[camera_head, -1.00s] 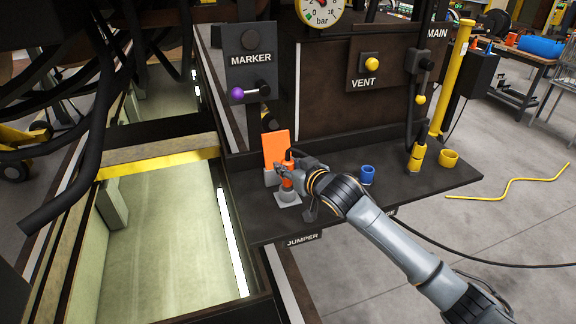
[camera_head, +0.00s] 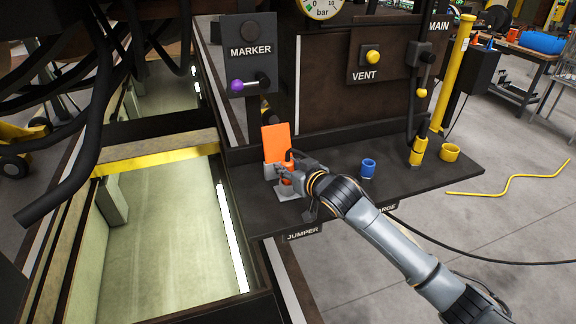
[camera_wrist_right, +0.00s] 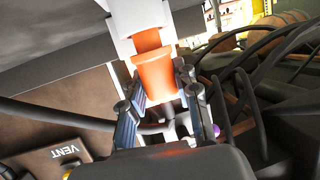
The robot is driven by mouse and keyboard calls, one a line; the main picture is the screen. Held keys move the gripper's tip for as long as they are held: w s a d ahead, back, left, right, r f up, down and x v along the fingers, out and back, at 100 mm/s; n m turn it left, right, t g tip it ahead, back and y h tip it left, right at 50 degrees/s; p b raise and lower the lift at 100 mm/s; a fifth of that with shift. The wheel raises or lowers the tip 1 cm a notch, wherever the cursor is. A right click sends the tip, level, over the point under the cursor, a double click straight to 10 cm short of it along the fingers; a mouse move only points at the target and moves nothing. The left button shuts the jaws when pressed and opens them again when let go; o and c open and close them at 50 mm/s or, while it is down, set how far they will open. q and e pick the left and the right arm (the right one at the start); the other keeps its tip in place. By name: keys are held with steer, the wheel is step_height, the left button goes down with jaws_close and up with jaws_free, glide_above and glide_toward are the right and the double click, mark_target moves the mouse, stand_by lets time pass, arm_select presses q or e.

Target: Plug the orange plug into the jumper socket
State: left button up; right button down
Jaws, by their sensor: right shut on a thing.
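My right gripper (camera_head: 285,174) is shut on the orange plug (camera_head: 287,182), directly at the jumper socket (camera_head: 288,193). The socket is a pale grey fitting on the dark shelf above the JUMPER label (camera_head: 303,233). An orange flap (camera_head: 276,143) stands upright behind it. In the right wrist view the orange plug (camera_wrist_right: 154,72) sits between the two fingers, its end at the pale socket (camera_wrist_right: 140,16). An orange band shows between them; I cannot tell how deep the plug sits. My left gripper is not in view.
A purple-knobbed MARKER valve (camera_head: 237,85) and a yellow VENT button (camera_head: 373,57) are above. An open pit (camera_head: 165,230) lies left.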

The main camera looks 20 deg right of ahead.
steer(key=shift+f+b, duration=0.3)
steer(key=shift+f, duration=0.4)
steer(key=c, duration=0.9)
jaws_free()
steer(key=v, duration=1.2)
